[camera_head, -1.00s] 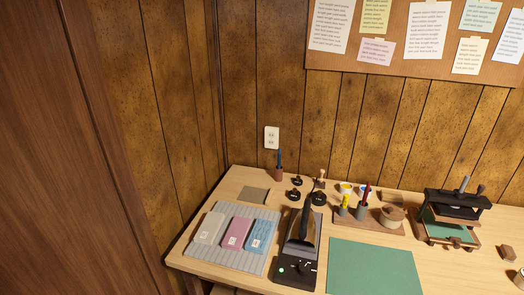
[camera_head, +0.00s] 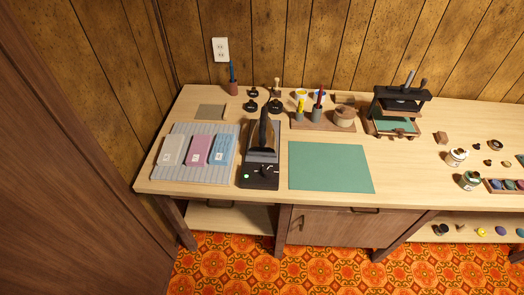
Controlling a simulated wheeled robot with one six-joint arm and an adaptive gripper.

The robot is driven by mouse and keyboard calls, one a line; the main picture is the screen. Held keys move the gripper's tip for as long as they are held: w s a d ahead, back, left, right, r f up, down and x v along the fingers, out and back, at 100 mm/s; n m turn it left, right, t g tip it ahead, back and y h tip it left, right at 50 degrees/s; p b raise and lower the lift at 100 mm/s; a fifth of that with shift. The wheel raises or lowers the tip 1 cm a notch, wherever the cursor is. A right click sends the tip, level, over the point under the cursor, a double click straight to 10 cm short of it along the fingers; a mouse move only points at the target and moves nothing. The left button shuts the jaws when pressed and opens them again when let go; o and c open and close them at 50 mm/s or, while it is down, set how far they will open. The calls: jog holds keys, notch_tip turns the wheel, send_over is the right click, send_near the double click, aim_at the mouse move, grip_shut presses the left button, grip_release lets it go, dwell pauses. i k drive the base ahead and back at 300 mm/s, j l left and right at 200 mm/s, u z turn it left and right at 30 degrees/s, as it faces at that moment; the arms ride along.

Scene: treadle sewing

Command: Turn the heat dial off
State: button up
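A black iron-like tool (camera_head: 263,134) with a brown side stands on a dark base (camera_head: 247,184) near the left of the table, in the head view. The heat dial (camera_head: 267,171) is a small dark knob with pale marks on the front part of this base. A green light (camera_head: 246,177) glows to the left of the dial. The dial's exact setting is too small to read. My gripper is not in view.
The wooden table (camera_head: 400,185) has a ribbed grey mat (camera_head: 160,178) with three cloth-like blocks left of the base. A green mat (camera_head: 330,167) lies to the right. A black press (camera_head: 395,110) and small jars stand further right. Patterned floor (camera_head: 300,265) in front is clear.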

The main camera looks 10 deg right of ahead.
aim_at(266, 172)
jog(key=k+l, duration=0.1)
jog(key=l, duration=0.5)
jog(key=k+l, duration=0.1)
jog(key=l, duration=0.5)
jog(key=k+l, duration=0.1)
jog(key=l, duration=0.55)
jog(key=i+u, duration=0.05)
